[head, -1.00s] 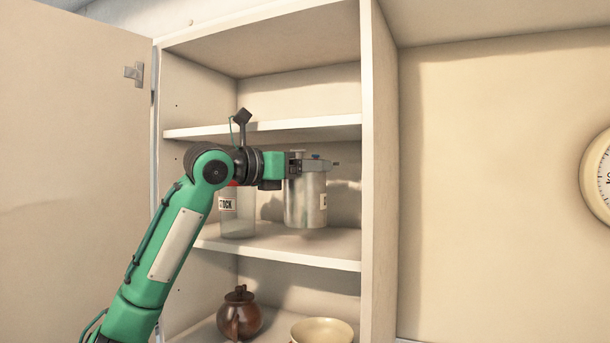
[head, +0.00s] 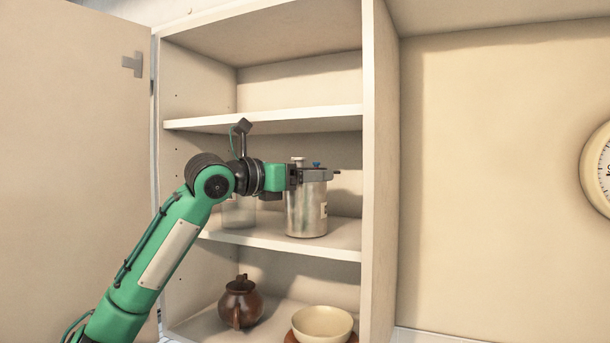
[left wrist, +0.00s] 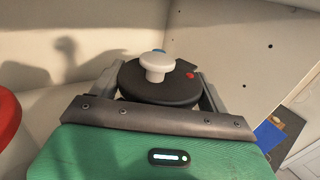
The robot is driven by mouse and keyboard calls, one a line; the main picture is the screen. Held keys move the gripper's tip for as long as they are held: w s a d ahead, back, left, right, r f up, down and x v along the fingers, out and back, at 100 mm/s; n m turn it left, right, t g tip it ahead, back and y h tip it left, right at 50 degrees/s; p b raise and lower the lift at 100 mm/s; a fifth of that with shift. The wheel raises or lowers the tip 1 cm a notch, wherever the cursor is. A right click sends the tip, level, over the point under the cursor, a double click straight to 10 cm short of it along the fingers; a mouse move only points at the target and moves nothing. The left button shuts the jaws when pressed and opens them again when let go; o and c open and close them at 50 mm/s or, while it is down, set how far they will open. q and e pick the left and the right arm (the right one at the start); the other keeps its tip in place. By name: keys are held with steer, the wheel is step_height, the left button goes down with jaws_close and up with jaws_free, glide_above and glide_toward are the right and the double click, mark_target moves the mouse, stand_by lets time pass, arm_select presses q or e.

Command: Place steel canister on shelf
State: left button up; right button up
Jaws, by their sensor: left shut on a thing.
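The steel canister (head: 306,212) is upright at the middle shelf (head: 270,237) of the open cabinet. Its base appears at the shelf surface, though I cannot tell for sure whether it touches. My left gripper (head: 312,175) is shut around the canister's upper part, just below the lid. In the left wrist view the canister's dark lid with a pale knob (left wrist: 157,72) sits between the two fingers. My right gripper is not in view.
A clear jar (head: 239,213) stands left of the canister, mostly hidden by my arm. The upper shelf (head: 270,120) is empty. Below are a brown teapot (head: 240,302) and a cream bowl (head: 322,323). The cabinet door (head: 75,170) stands open at left.

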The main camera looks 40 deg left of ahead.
arm_select(q)
steer(key=o, duration=1.7)
steer(key=shift+f, duration=0.1)
steer(key=o, duration=0.3)
steer(key=shift+o, duration=0.2)
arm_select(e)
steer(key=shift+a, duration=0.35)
arm_select(q)
steer(key=shift+s, duration=0.2)
steer(key=b+v, duration=0.4)
steer(key=v, duration=0.3)
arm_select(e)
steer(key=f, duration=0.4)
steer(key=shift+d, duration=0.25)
